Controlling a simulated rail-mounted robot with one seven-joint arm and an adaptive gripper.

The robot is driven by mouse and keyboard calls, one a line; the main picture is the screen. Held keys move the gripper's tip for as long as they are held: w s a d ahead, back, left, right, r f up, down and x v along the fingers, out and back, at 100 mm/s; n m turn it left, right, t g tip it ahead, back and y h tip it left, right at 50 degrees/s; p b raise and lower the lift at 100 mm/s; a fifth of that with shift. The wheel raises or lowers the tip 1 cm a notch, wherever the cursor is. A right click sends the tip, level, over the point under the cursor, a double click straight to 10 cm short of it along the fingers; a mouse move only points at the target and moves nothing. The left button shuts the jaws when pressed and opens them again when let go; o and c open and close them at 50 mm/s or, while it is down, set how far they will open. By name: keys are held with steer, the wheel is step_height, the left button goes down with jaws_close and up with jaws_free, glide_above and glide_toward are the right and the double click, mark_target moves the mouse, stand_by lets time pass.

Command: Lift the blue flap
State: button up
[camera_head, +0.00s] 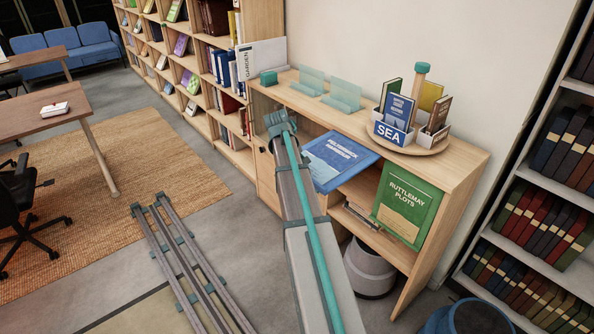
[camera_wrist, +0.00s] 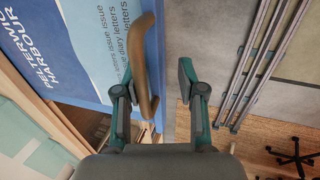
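The blue flap (camera_head: 338,161) hangs in the front of the low wooden bookcase in the head view. It is tilted, with its face turned partly upward and its lower edge standing out from the shelf. In the wrist view the blue flap (camera_wrist: 45,55) fills the upper left, with a curved brown handle (camera_wrist: 152,60) along its edge. My gripper (camera_wrist: 158,92) is open. The handle's curved end lies between its fingers in the picture, nearer the left finger; I cannot tell whether they touch. In the head view my arm reaches beside the flap's left edge, and the fingers are hidden.
A green "Ruttlemay Plots" panel (camera_head: 405,205) is right of the flap. A round tray (camera_head: 437,146) with booklets and a "SEA" sign, and clear stands (camera_head: 343,97), are on the bookcase top. A grey bin (camera_head: 371,270) sits below. Floor rails (camera_head: 185,260) run at left.

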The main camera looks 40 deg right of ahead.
step_height(320, 180, up, 9)
steer(key=p, duration=0.5)
steer(key=shift+f+p, duration=0.15)
steer(key=shift+p, duration=0.15)
stand_by(0.6)
stand_by(0.4)
